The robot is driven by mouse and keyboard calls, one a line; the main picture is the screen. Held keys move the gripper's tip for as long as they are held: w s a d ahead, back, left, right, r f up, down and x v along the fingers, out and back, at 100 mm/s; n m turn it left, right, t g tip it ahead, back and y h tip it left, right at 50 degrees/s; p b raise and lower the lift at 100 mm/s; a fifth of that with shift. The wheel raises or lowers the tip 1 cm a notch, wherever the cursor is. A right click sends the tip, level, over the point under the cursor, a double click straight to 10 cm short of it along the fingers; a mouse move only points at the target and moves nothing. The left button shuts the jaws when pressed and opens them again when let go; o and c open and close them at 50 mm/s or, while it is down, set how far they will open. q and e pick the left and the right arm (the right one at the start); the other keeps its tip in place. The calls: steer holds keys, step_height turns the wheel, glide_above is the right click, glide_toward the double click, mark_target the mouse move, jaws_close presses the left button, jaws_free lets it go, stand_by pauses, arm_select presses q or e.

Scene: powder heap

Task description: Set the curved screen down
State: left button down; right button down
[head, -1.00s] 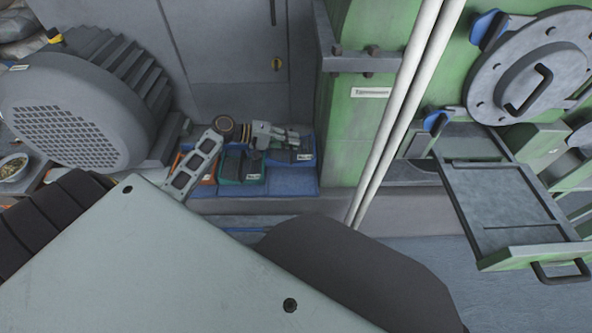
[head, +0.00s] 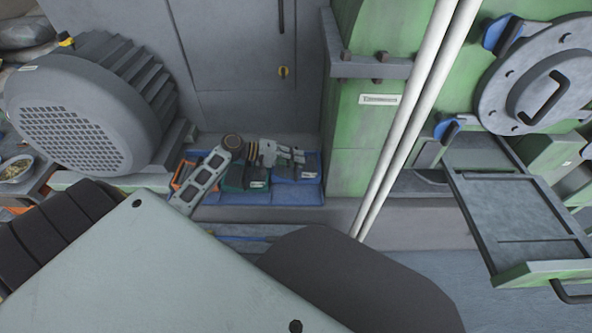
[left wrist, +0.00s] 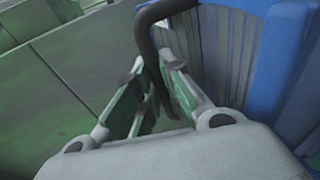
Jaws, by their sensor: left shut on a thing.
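The curved screen, with a blue frame (head: 314,166) and dark panel, is at or just above a blue base at the foot of the cabinet. In the left wrist view its blue frame (left wrist: 282,60) curves around grey slats on the right. My left gripper (head: 296,156) reaches in from the left over the coloured frames. In the left wrist view my left gripper (left wrist: 152,75) is shut on the screen's dark bent handle (left wrist: 147,28). The screen's underside is hidden, so I cannot tell whether it rests on the base. My right gripper is out of view.
A green-framed piece (head: 240,184) and an orange-framed one (head: 184,170) stand left of the screen on the blue base (head: 270,213). A grey motor (head: 85,110) is at left. A green column (head: 355,140), two white pipes (head: 412,120) and a pulled-out tray (head: 540,272) are at right.

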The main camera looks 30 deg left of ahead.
mark_target(292, 168)
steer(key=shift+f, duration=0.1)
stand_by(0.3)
